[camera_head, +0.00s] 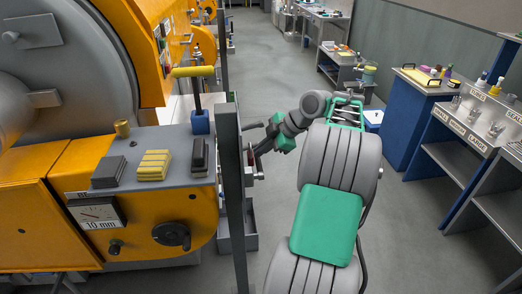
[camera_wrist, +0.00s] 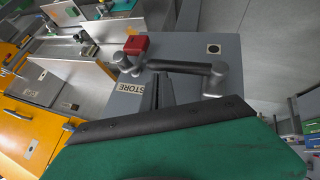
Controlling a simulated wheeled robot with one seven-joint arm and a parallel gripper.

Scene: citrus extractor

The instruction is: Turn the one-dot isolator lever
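The isolator lever (camera_wrist: 185,67) is a grey bar in the wrist view. It runs across a grey box, with rounded ends. A plate with one black dot (camera_wrist: 213,48) sits on the box above the lever's right end. In the head view my gripper (camera_head: 260,152) is at the grey panel behind the dark post. The post and my arm hide most of the lever there.
A red block (camera_wrist: 136,45) sits by the lever's left end, above a STORE label (camera_wrist: 131,88). In the head view the dark upright post (camera_head: 232,190) stands close left of my gripper, beside the orange machine (camera_head: 190,210). Open floor (camera_head: 275,75) lies behind.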

